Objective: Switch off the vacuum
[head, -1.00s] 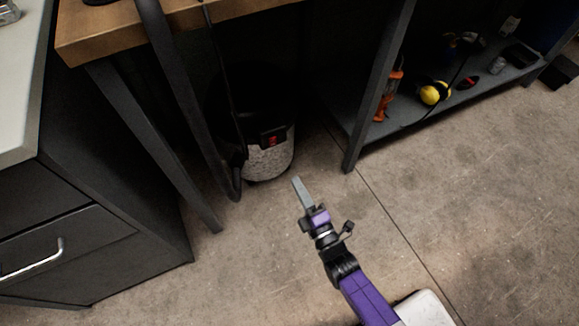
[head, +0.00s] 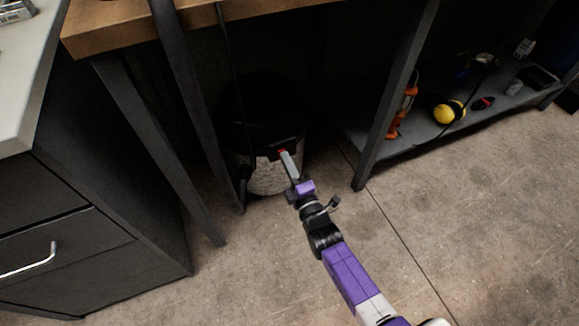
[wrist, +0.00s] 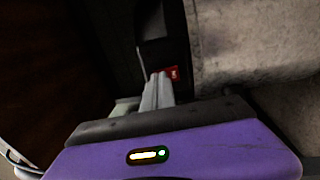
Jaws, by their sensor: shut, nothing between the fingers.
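The vacuum (head: 268,178) stands on the floor under the workbench, a black top over a pale speckled lower body. Its red switch (wrist: 172,73) sits in a dark housing and shows in the wrist view just beyond my fingertips. In the head view only a bit of red shows there, mostly hidden by my fingers. My gripper (head: 286,156) is shut and empty, its fingertips at the switch housing; the wrist view also shows the closed fingers (wrist: 157,92). I cannot tell whether the tips touch the switch.
A dark hose runs down left of the vacuum. Bench legs (head: 398,95) stand on both sides. A lower shelf (head: 420,140) at right holds an orange tool (head: 402,108) and yellow earmuffs (head: 449,112). A drawer cabinet (head: 60,240) stands at left. The floor at right is clear.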

